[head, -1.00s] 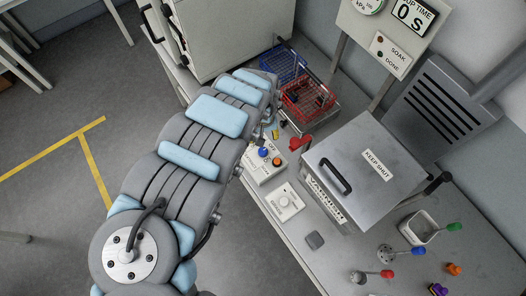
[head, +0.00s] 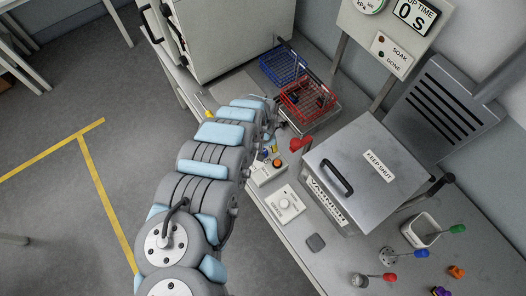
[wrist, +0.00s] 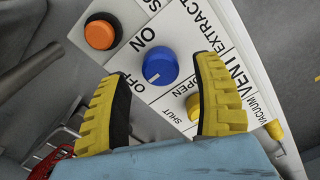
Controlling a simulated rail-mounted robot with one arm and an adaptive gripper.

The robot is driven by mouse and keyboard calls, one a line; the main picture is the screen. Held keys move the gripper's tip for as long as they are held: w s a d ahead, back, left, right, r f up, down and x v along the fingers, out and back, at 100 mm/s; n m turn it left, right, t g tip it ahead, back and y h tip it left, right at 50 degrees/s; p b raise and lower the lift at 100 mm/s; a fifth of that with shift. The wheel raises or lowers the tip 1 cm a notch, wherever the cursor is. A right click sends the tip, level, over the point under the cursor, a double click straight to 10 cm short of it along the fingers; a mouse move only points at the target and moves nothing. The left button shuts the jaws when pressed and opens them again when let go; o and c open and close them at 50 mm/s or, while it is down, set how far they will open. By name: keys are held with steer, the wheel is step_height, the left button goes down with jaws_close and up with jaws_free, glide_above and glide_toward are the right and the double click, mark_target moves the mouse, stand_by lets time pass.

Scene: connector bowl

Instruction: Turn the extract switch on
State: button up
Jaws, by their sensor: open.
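The extract switch is a round blue knob (wrist: 161,67) on a white panel in the wrist view, between the words ON and OFF and the EXTRACT label. Its white mark points to the lower left, toward OFF. My gripper (wrist: 160,74) is open, its yellow ribbed fingers on either side of the knob. The picture shows gaps on both sides; whether the fingers reach down around the knob, I cannot tell. In the head view the control box (head: 268,173) is partly hidden by my arm, and the gripper is hard to make out.
An orange knob (wrist: 101,35) sits close to the switch. A yellow part (wrist: 273,130) lies beyond the right finger, by the VENT and VACUUM labels. A red basket (head: 307,98), a blue basket (head: 283,66) and a steel KEEP SHUT box (head: 362,165) stand nearby.

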steer(key=shift+s+f, duration=0.1)
steer(key=shift+f, duration=0.85)
steer(key=c, duration=1.2)
